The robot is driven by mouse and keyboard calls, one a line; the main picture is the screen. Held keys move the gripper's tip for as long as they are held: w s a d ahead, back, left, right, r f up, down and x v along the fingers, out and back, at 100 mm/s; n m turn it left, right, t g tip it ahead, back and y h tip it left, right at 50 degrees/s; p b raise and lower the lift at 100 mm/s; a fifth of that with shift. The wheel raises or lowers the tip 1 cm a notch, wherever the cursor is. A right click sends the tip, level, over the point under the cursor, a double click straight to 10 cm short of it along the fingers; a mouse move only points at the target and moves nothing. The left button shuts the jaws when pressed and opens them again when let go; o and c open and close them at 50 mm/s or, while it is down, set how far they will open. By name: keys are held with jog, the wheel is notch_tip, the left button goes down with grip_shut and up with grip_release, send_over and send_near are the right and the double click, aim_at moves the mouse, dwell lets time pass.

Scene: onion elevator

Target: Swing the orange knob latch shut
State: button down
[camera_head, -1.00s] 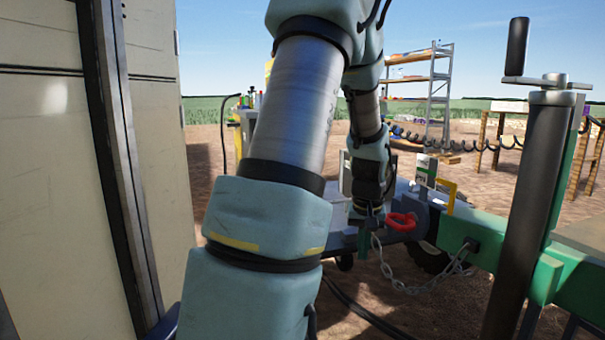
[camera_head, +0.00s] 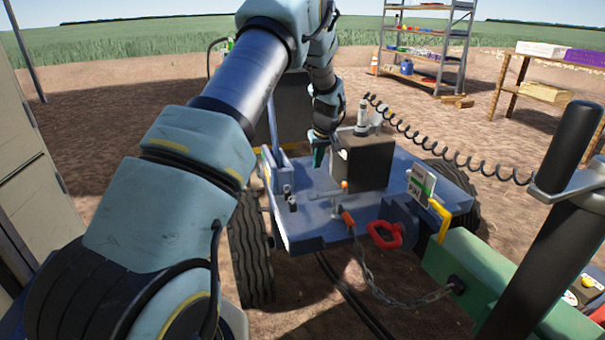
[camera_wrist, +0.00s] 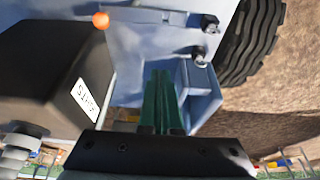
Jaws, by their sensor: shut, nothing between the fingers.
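The small round orange knob (camera_head: 344,184) stands on a thin metal stem over the blue-grey cart deck, in front of the black box. It also shows near the top of the wrist view (camera_wrist: 101,20). My gripper (camera_head: 318,157) points down over the deck, left of the box and apart from the knob. Its green fingers (camera_wrist: 162,98) are together and empty in the wrist view, between the box and a blue-grey upright part. Whether the latch is seated cannot be made out.
The black box (camera_head: 363,162) stands close right of my gripper. Deck fittings (camera_head: 289,198) lie to the left. An orange handle (camera_head: 348,219), chain (camera_head: 385,293) and red ring (camera_head: 385,235) are at the front edge. A coiled cable (camera_head: 450,153) hangs at right.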

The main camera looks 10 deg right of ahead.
jog(key=shift+w+a, duration=0.1)
jog(key=shift+w, duration=0.05)
jog(key=x, duration=1)
jog(key=shift+s, duration=0.45)
jog(key=shift+s+d+p, duration=0.15)
jog(key=shift+s, duration=0.65)
jog(key=shift+s+d+p, duration=0.1)
jog(key=shift+s+p, duration=0.05)
jog(key=shift+s, duration=0.65)
